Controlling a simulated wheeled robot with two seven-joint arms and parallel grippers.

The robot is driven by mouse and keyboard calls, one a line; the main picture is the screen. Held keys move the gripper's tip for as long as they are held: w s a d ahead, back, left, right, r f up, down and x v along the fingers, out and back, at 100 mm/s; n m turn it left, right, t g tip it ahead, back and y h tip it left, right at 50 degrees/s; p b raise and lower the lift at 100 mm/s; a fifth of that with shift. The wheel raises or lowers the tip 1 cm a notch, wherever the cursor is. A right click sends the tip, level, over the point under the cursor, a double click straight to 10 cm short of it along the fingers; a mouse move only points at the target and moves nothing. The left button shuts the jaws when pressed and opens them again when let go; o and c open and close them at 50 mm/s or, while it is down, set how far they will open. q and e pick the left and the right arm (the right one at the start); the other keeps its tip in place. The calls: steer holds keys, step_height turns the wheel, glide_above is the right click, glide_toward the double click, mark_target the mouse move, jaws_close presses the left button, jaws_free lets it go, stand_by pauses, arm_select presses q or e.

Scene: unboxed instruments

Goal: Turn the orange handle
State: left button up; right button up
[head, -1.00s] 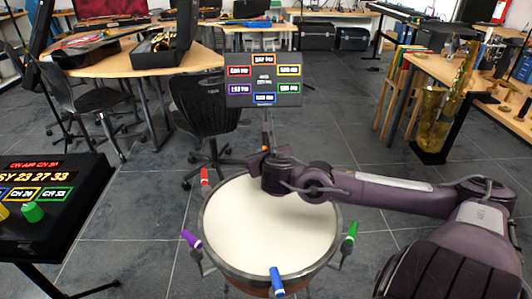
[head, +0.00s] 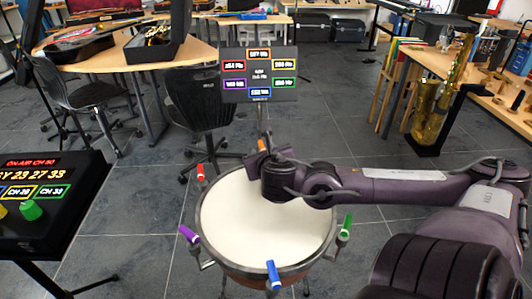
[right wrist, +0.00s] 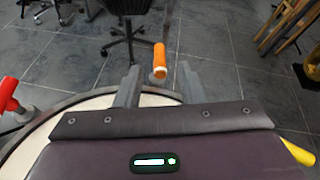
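The orange handle (head: 261,145) is at the far rim of the round drum (head: 207,228), largely hidden behind my right gripper in the head view. In the right wrist view the orange handle (right wrist: 160,58) stands upright, centred between the two grey fingers. My right gripper (right wrist: 159,74) is open, with a gap on each side of the handle; I cannot tell how far the fingertips reach along it. In the head view the right gripper (head: 256,157) is over the drum's far edge. My left gripper is not in view.
Red (head: 200,172), purple (head: 188,234), blue (head: 273,275) and green (head: 346,226) handles stand around the drum rim. A yellow one (right wrist: 298,153) shows in the wrist view. A display panel (head: 259,74) rises behind the drum, and a black console (head: 50,215) stands left.

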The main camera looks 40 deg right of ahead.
steer(key=shift+v, duration=1.2)
